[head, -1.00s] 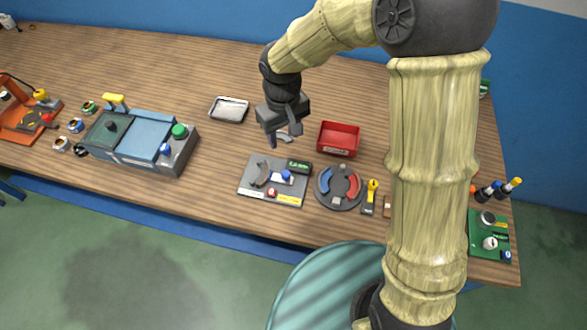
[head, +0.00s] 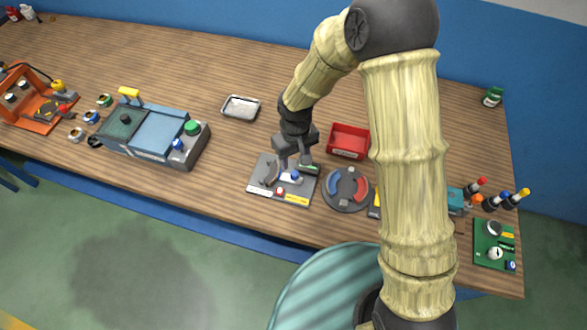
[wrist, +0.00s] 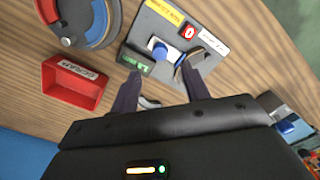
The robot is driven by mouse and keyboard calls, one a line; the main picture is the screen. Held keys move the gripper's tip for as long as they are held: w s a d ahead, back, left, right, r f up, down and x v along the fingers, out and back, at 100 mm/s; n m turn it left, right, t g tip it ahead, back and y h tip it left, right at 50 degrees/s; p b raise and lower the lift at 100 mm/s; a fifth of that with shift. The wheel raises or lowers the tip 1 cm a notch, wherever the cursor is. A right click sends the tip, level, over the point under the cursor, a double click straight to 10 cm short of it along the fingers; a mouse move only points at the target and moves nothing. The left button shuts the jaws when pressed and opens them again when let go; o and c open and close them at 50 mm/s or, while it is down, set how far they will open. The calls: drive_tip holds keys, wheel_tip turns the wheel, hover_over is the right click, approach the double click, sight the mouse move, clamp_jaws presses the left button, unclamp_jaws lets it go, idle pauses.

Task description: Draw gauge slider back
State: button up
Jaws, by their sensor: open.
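A grey gauge panel (head: 258,189) lies on the bench, below my gripper in the head view. A blue slider knob (head: 295,174) sits on a white plate on the panel; the knob also shows in the wrist view (wrist: 159,48). A dark curved gauge piece (head: 270,174) and a red button (wrist: 188,32) are beside it. My gripper (head: 293,162) is open just above the panel. In the wrist view its two fingers (wrist: 161,74) point towards the panel, with the blue knob ahead between them. Nothing is held, and contact with the knob cannot be told.
A red bin (head: 348,141) and a round dial with red and blue arcs (head: 347,204) are to the right. A silver tray (head: 240,107) is behind left. A blue-lidded machine (head: 160,130) stands further left. Bare wood separates it from the panel.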

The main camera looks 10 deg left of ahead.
sight(295, 174)
wheel_tip(295, 174, down, 8)
drive_tip(key=shift+r+p, duration=0.2)
drive_tip(key=shift+p, duration=0.3)
clamp_jaws()
